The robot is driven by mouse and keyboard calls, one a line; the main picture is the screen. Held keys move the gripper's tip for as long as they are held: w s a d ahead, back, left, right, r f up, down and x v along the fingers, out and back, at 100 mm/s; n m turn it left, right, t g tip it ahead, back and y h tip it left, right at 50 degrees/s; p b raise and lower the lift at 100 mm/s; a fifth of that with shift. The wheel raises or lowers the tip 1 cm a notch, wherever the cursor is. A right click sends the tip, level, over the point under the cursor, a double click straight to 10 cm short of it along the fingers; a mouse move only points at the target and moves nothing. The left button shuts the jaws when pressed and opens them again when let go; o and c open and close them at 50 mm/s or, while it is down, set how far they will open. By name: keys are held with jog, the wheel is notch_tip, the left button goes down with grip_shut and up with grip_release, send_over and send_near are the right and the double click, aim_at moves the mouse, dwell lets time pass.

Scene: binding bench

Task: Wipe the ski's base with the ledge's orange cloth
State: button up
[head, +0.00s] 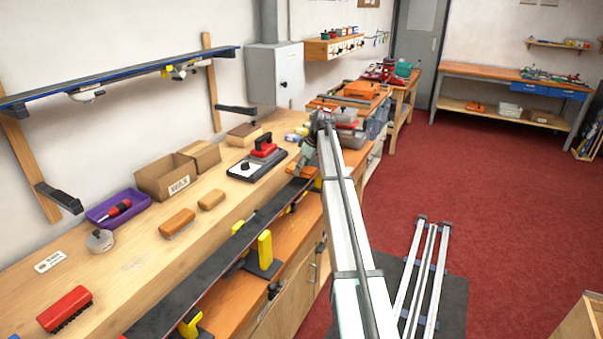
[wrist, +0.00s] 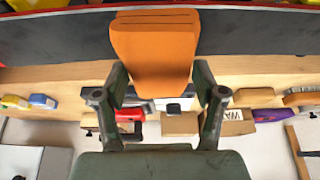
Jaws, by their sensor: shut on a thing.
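The ski (head: 222,252) lies base up along the front of the bench, a long dark strip held in yellow-padded supports. It also crosses the top of the wrist view (wrist: 60,40). My gripper (head: 305,165) is over the far end of the ski. In the wrist view my gripper (wrist: 158,92) is shut on the folded orange cloth (wrist: 153,50). The cloth sticks out past the fingertips and overlaps the ski in that view. I cannot tell whether it touches the base.
Another ski (head: 130,78) hangs on the wall. Red floor is open at right.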

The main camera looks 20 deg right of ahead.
jog(key=shift+s+a+r+p, duration=0.1)
jog(key=shift+r+p, duration=0.3)
jog(key=shift+r, duration=1.05)
jog(key=shift+s+a+r+p, duration=0.1)
jog(key=shift+r+p, duration=0.25)
jog(key=shift+r, duration=1.1)
